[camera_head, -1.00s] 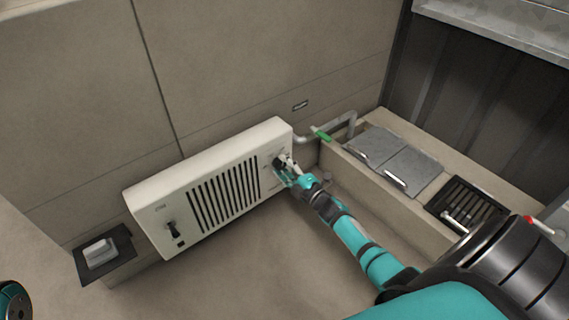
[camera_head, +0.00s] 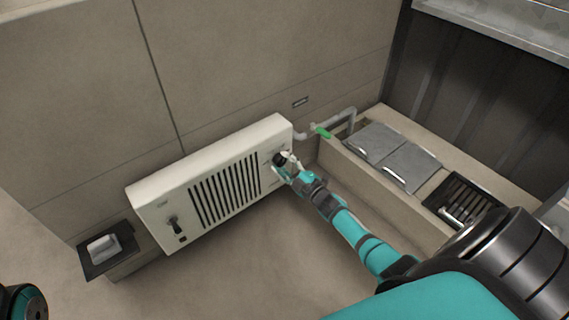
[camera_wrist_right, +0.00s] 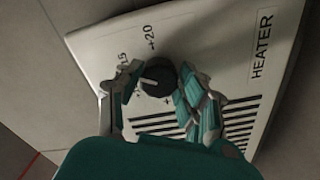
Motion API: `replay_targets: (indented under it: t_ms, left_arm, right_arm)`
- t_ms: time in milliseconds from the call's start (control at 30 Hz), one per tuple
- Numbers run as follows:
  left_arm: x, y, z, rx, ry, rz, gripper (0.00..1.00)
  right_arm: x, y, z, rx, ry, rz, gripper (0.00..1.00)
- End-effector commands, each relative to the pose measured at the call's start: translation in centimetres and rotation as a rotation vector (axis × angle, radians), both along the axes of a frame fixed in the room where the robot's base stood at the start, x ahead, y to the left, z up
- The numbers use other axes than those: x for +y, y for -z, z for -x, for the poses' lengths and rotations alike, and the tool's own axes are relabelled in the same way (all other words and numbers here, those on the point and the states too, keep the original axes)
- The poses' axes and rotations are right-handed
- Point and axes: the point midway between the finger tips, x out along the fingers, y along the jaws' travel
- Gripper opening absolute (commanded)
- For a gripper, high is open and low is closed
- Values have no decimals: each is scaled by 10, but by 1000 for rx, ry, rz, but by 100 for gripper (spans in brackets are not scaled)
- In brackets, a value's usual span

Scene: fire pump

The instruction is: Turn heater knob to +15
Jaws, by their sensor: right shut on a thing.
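The white heater (camera_head: 160,191) is fixed low on the wall in the head view, with a dark slotted grille across its front. Its dark round knob (camera_wrist_right: 157,76) sits near the heater's right end, and a pale pointer line shows on it in the right wrist view. Printed marks, +20 and a partly hidden 15, and the word HEATER are on the panel (camera_wrist_right: 215,30). My right gripper (camera_head: 284,163) is at the knob; its two fingers (camera_wrist_right: 156,86) are shut on the knob's sides. The fingers hide some of the marks.
A dark switch (camera_head: 174,225) is at the heater's left end. A pipe with a green handle (camera_head: 322,132) and a ledge with grey hatches (camera_head: 408,167) are to the right.

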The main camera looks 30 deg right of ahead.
Motion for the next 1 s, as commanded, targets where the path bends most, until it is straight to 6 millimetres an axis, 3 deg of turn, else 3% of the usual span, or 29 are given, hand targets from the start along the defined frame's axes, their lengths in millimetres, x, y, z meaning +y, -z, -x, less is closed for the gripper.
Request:
replay_targets:
  t_ms: [67,100,267,633,1000]
  left_arm:
    - [0,0,0,2,0,-2,0]
    - [0,0,0,2,0,-2,0]
    - [0,1,-1,4,-1,-3,0]
    - [0,2,-3,10,-3,-7,0]
    - [0,1,-1,6,-2,-4,0]
  right_arm:
    - [-1,1,0,2,2,1,6]
    - [-1,1,0,2,2,1,41]
    - [-1,1,0,2,1,1,62]
    - [-1,1,7,3,1,2,62]
    - [-7,2,80,4,1,1,62]
